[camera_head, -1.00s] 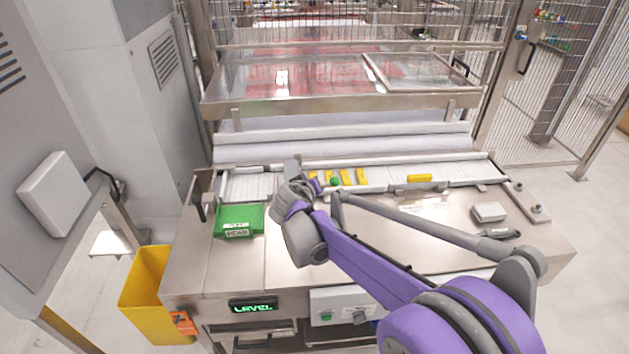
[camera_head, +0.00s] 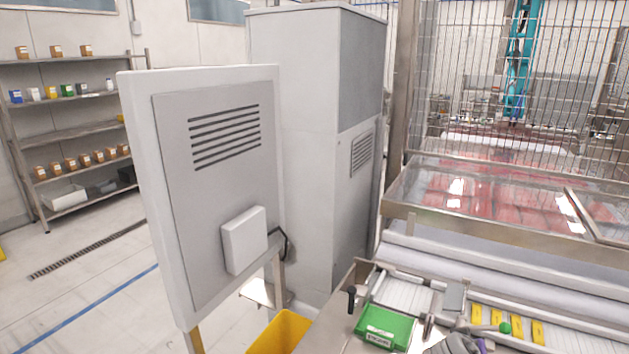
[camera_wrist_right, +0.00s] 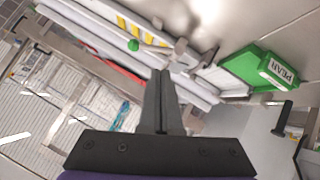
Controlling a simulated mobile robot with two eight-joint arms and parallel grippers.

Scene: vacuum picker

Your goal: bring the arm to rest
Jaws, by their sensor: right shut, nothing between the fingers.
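My right gripper shows in the right wrist view (camera_wrist_right: 160,74). Its two dark fingers lie together with nothing between them. Beyond the fingertips are the green tray (camera_wrist_right: 243,68) with a label and a lever with a green knob (camera_wrist_right: 133,45). In the head view, a grey and purple part of my right arm (camera_head: 463,345) shows at the bottom edge, over the machine's bench. The fingers cannot be made out there. My left gripper is in neither view.
In the head view the green tray (camera_head: 384,328) and yellow pieces (camera_head: 507,325) are on the bench. A yellow bin (camera_head: 281,335) stands left of it. A grey panel (camera_head: 210,180) and tall cabinet (camera_head: 310,150) stand at left. Open floor (camera_head: 80,290) lies further left.

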